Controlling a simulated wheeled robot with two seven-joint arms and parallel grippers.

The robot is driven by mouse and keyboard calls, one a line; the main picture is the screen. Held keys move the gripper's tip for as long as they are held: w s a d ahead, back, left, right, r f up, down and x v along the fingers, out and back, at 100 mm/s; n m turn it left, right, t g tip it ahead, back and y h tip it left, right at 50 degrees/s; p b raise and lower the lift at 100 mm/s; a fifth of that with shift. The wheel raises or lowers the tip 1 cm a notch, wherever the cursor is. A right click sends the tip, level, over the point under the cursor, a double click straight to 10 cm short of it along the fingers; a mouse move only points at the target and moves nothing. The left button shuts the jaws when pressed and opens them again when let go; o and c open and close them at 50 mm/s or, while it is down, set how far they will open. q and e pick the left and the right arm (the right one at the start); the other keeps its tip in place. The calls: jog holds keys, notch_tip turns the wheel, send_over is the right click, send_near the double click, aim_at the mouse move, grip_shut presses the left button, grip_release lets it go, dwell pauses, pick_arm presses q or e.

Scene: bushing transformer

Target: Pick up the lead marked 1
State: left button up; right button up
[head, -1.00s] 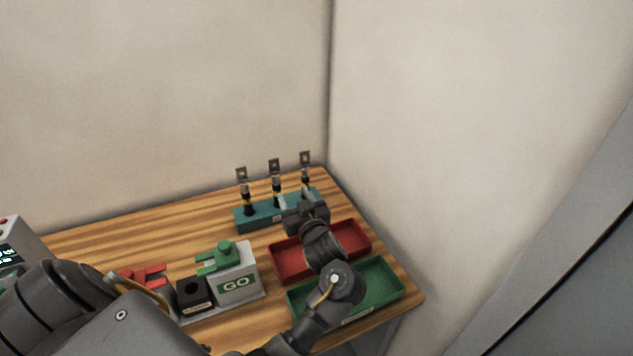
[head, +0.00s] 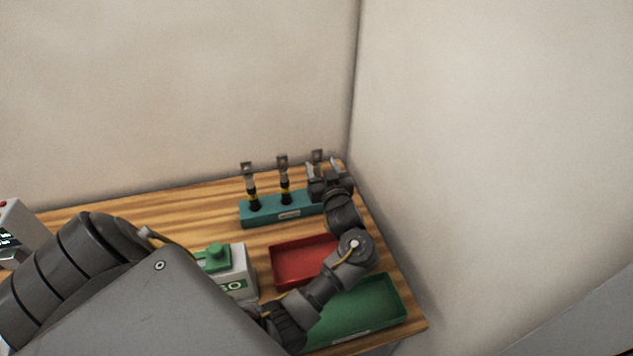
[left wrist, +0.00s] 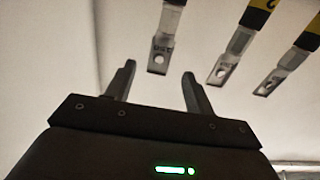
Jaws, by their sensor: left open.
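Three leads with metal lugs on top, black and yellow below, stand upright in a teal rack (head: 262,217): a left lead (head: 251,186), a middle lead (head: 284,181) and a right lead (head: 317,155). I cannot read which is marked 1. My left gripper (head: 322,168) is open at the right lead and hides its lower part. In the left wrist view one lug (left wrist: 159,57) lies in line with the gap between the open fingers (left wrist: 159,76); contact cannot be told. The other two lugs are to the right there. My right gripper is not in view.
A red tray (head: 290,262) and a green tray (head: 385,300) lie in front of the rack, partly behind my left arm. A grey box with a green top (head: 217,257) stands left of them. Walls close off the table's back and right.

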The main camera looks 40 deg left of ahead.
aim_at(317, 154)
pick_arm(q)
jog(key=shift+w+a+f, duration=0.25)
jog(key=shift+w+a, duration=0.65)
jog(key=shift+w, duration=0.05)
jog(key=shift+r, duration=0.1)
jog(key=a+p, duration=0.1)
jog(key=w+a+r+p, duration=0.1)
jog(key=p, duration=0.1)
jog(key=shift+w+a, duration=0.15)
jog(key=shift+a, duration=0.2)
jog(key=shift+w+a+f, duration=0.2)
jog(key=shift+w+a, duration=0.15)
jog(key=shift+a, duration=0.1)
jog(key=shift+w+a+f, duration=0.2)
jog(key=shift+w+a, duration=0.15)
jog(key=shift+a, duration=0.1)
jog(key=shift+s+d, duration=0.1)
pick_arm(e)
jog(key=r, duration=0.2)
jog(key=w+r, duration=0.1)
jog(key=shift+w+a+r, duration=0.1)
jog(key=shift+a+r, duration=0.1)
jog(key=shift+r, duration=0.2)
pick_arm(q)
jog(key=shift+r, duration=0.1)
jog(key=shift+c, duration=1.1)
jog(key=c, duration=0.9)
grip_shut()
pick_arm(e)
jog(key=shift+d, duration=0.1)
